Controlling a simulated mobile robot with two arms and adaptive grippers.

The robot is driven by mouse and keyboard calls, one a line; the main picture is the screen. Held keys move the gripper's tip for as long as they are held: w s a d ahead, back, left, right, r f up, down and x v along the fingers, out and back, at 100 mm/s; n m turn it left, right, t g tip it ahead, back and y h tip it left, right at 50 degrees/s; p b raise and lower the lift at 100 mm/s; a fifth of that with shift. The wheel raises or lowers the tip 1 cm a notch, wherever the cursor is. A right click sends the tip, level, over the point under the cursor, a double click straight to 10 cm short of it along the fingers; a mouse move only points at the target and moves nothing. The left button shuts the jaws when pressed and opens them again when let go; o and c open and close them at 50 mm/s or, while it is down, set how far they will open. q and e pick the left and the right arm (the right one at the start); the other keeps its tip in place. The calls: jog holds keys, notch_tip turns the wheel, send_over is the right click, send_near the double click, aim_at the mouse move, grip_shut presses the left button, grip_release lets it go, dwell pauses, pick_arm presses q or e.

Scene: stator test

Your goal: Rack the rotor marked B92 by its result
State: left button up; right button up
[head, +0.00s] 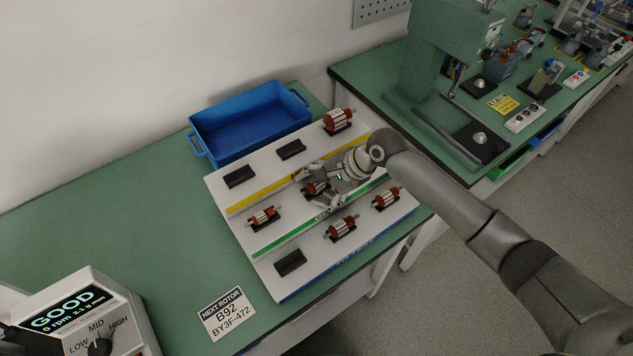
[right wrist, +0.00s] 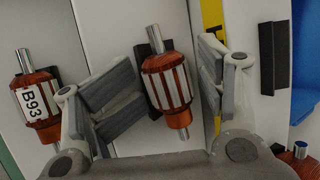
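A white sloped rack (head: 290,185) has yellow, green and blue strips. My right gripper (head: 322,192) is over its middle row, with a copper-and-silver rotor (right wrist: 168,82) between its fingers. In the right wrist view, the pads flank this rotor with small gaps, so the gripper looks open. No mark shows on it; I cannot tell whether it rests in the dark cradle behind it. A rotor labelled B93 (right wrist: 36,104) lies left in that view. A sign (head: 228,314) reads NEXT ROTOR B92 BY3F-472. The tester (head: 85,310) displays GOOD. My left gripper is not visible.
Other rotors sit at the rack's back right (head: 338,120), middle left (head: 264,217) and front row (head: 341,228). Empty cradles show at the back (head: 240,177) and front left (head: 290,262). A blue bin (head: 197,133) stands behind. A green press (head: 440,60) is at right.

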jog(key=shift+w+d+r, duration=0.1)
jog(key=shift+d+r, duration=0.1)
jog(key=shift+d, duration=0.1)
jog(key=shift+r, duration=0.1)
jog(key=shift+d+r, duration=0.25)
jog(key=shift+r, duration=0.05)
jog(key=v, duration=1.1)
